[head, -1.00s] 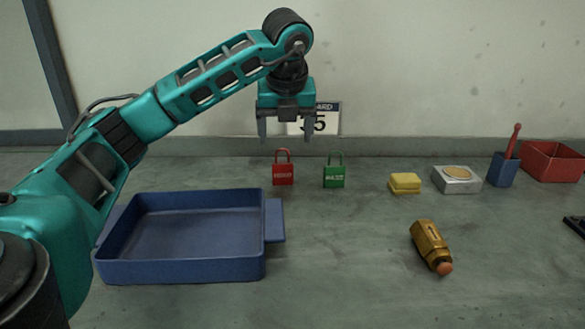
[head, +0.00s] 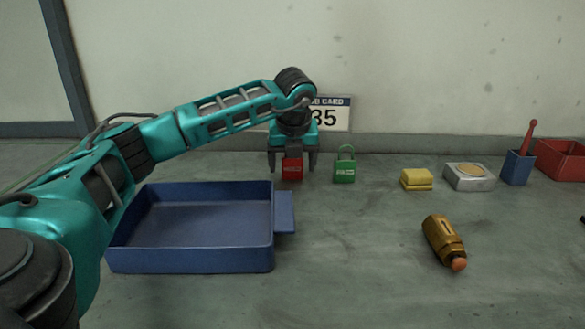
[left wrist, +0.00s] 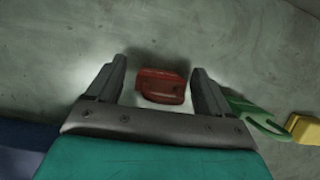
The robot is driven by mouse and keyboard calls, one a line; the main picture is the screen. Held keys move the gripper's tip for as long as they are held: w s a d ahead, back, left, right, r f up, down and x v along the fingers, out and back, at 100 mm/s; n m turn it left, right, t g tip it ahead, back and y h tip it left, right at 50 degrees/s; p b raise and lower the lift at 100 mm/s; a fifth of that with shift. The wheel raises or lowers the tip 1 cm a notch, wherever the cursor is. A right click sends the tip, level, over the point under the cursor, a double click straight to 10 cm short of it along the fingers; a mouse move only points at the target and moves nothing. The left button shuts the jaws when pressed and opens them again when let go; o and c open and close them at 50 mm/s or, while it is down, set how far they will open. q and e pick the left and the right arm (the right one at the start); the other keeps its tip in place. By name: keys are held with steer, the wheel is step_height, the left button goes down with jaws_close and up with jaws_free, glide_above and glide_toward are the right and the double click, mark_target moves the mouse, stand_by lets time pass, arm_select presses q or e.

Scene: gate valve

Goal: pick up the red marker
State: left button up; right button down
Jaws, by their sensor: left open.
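The red marker, a red padlock-shaped tag (head: 292,171), stands on the grey bench near the back wall. My left gripper (head: 292,163) is open and pointing down over it, one finger on each side. The gripper body hides the tag's shackle in the head view. In the left wrist view the red tag (left wrist: 162,87) lies between the two open fingers (left wrist: 160,70), with a gap visible on both sides. My right gripper is not in view.
A green padlock-shaped tag (head: 345,171) stands close to the right. A blue tray (head: 190,262) lies in front, left. A yellow block (head: 417,180), grey box (head: 469,182), blue cup (head: 517,168), red bin (head: 562,168) and brass fitting (head: 440,238) are farther right.

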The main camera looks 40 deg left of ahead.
arm_select(q)
steer(key=shift+c, duration=0.3)
steer(key=c, duration=1)
steer(key=shift+r, duration=0.15)
